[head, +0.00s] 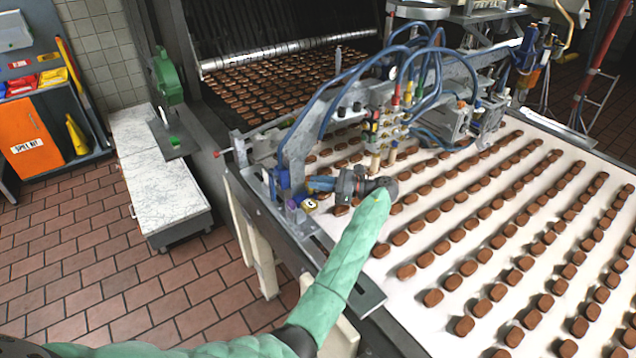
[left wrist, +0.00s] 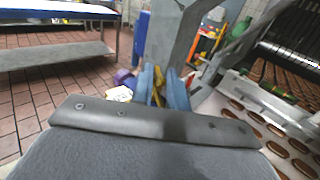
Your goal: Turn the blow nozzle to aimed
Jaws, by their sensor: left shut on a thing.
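My left gripper (head: 312,184), at the end of a green-sleeved arm, is at the near end of the grey metal frame over the belt. In the left wrist view its two blue fingers (left wrist: 162,88) are close together on a small yellow part (left wrist: 157,98), which seems to be the blow nozzle. The fingers and wrist hide most of it, so its aim cannot be told. A pale tag (head: 310,205) with a dark mark sits just below the gripper; it also shows in the left wrist view (left wrist: 120,94). My right gripper is in neither view.
A white belt (head: 440,235) carries rows of brown biscuits. The grey frame (head: 300,140) with blue hoses (head: 345,85) rises close beside my gripper. A marble-topped cabinet (head: 160,185) stands left. Tiled floor (head: 95,260) is open at lower left.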

